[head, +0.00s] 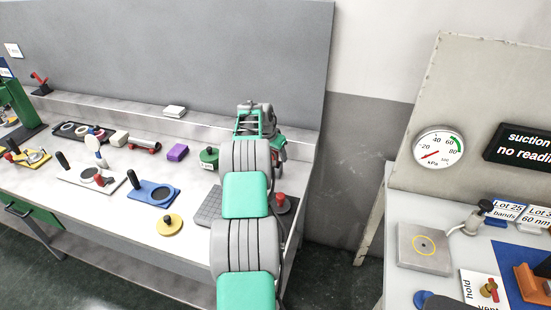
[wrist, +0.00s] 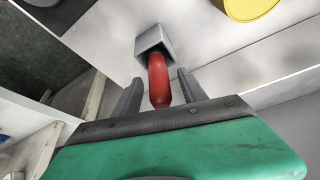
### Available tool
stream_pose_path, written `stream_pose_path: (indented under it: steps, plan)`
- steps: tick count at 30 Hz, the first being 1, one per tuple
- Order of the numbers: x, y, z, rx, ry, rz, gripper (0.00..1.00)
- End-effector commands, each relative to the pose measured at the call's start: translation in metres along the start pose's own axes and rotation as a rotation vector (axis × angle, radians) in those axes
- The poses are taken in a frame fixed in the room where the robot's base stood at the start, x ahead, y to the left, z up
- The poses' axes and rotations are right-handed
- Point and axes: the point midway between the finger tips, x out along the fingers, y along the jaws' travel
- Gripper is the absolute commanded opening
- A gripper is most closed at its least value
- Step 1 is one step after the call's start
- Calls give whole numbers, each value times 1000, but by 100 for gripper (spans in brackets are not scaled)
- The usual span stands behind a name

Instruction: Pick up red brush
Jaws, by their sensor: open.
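The red brush (wrist: 158,80) shows in the wrist view as a rounded red handle rising from a square grey block (wrist: 152,42). My gripper (wrist: 160,77) is open, with one grey finger on each side of the handle. A gap shows on both sides, so it does not grip the brush. In the head view my gripper (head: 264,122) is over the right end of the bench, and its fingertips cannot be made out.
A red knob on a dark block (head: 282,204) stands by my arm; I cannot tell if it is the brush. A yellow disc (head: 168,225), a blue plate (head: 152,191) and a purple block (head: 177,152) lie to the left. A wall (head: 190,50) backs the bench.

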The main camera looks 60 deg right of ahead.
Motion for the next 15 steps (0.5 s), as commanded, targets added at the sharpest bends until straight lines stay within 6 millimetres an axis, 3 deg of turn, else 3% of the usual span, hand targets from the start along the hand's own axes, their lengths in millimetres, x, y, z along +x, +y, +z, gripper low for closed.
stream_pose_path:
  steps: [8,15]
  plan:
    - [6,-1,0,-1,2,-2,49]
    - [5,-1,0,-1,1,-2,29]
